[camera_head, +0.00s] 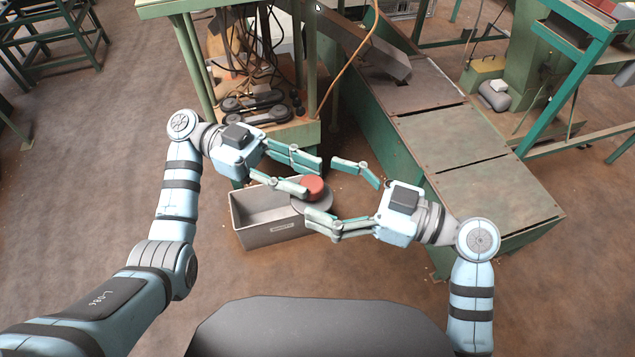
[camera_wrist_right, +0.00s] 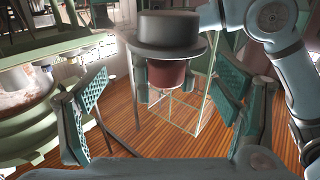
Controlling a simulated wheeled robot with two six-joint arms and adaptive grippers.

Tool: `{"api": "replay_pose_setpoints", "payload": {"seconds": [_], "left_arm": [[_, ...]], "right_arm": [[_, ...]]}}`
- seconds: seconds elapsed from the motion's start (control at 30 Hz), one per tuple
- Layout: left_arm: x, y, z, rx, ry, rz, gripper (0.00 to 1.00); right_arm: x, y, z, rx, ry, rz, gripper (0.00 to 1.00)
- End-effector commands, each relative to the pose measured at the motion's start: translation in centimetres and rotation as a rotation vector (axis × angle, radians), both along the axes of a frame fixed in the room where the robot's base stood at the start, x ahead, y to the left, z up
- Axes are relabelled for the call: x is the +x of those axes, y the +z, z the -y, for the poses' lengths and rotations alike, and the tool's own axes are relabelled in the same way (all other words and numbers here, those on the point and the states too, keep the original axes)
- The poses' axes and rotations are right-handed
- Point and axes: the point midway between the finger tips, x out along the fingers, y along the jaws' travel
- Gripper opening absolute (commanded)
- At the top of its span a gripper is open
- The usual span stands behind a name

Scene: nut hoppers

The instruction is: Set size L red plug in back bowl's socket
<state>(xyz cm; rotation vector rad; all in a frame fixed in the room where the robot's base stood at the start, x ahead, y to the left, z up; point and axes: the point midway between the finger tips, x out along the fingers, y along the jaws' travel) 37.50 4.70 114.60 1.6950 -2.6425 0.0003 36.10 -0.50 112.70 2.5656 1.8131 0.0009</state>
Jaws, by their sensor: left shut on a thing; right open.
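A red plug (camera_head: 314,186) with a wide grey flange (camera_head: 312,205) hangs at the tips of my left gripper (camera_head: 315,178), which is shut on it. In the right wrist view the plug's red part (camera_wrist_right: 165,74) shows below the dark grey brim and a dark cylinder (camera_wrist_right: 167,28). My right gripper (camera_head: 345,203) is open and empty, its fingers spread to the right of the plug. Its fingers also show at both sides of the right wrist view (camera_wrist_right: 165,98). No bowl or socket can be made out for certain.
A grey open bin (camera_head: 255,237) with a label appears below the plug and left gripper. A green-framed bench (camera_head: 312,130) with cables stands behind. A sloping green-sided chute (camera_head: 480,180) lies at right.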

Motion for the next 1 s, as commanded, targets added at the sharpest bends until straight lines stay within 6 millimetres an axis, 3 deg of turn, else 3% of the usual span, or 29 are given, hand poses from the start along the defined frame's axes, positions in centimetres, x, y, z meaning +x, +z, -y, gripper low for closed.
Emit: {"api": "replay_pose_setpoints", "payload": {"seconds": [0.13, 0.43, 0.8, 1.0], "left_arm": [[0.0, 0.0, 0.0, 0.0, 0.0, 0.001, 0.0], [0.0, 0.0, 0.0, -0.001, 0.0, 0.0, 0.0], [-0.1, 0.0, 0.0, -0.001, -0.004, 0.0, 0.0], [-0.2, -0.1, 0.0, 0.0, -0.006, -0.003, 0.0]], "right_arm": [[0.6, 0.0, -1.9, 0.001, 0.0, -0.001, 0.83], [0.8, 0.0, -2.2, -0.002, 0.0, -0.001, 0.81], [0.9, 0.0, -2.2, -0.001, -0.004, 0.001, 0.23], [1.0, 0.1, -2.1, 0.0, -0.007, 0.003, 0.22]]}}
